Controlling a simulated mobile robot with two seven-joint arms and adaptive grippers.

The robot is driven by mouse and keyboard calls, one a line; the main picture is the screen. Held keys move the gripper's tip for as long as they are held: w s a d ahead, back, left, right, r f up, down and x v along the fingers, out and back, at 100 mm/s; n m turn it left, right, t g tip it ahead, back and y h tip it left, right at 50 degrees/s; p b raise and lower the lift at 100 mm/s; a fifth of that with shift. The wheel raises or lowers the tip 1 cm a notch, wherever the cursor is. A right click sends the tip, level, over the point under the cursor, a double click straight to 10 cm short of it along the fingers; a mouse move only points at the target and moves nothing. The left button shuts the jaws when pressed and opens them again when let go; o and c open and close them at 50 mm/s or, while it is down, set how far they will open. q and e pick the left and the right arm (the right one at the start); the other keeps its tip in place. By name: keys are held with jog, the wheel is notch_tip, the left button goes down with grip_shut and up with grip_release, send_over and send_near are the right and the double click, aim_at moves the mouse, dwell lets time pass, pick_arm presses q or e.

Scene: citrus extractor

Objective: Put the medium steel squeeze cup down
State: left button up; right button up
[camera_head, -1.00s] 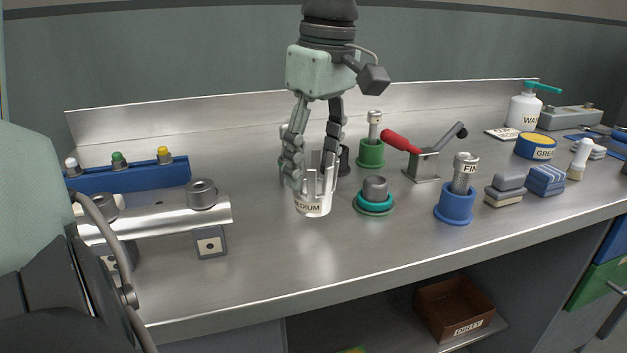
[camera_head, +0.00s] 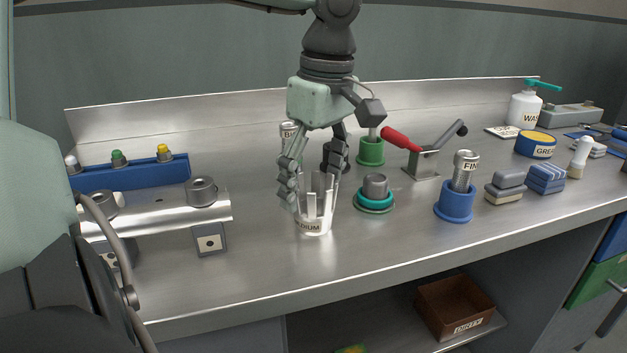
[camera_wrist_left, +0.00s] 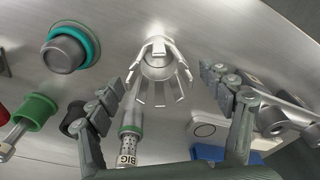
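The medium steel squeeze cup (camera_head: 313,226), with upright prongs and a MEDIUM label, stands upright on the steel counter (camera_head: 260,285). It also shows in the left wrist view (camera_wrist_left: 158,68), prongs toward the camera. My left gripper (camera_head: 310,188) is above and around the cup's prongs. In the left wrist view its fingers (camera_wrist_left: 163,88) are spread wide, with visible gaps to the cup on both sides. The gripper looks open and empty. My right gripper is not in view.
A teal-ringed grey dome (camera_head: 375,190) stands right of the cup. A BIG-labelled cylinder (camera_wrist_left: 128,153) stands behind the gripper. A green holder (camera_head: 370,152), a red-handled press (camera_head: 420,165) and a blue holder (camera_head: 454,205) are further right. The counter in front is clear.

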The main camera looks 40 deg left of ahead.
pick_arm(q)
notch_tip(320, 180, up, 12)
jog(key=d, duration=0.1)
jog(key=shift+d, duration=0.25)
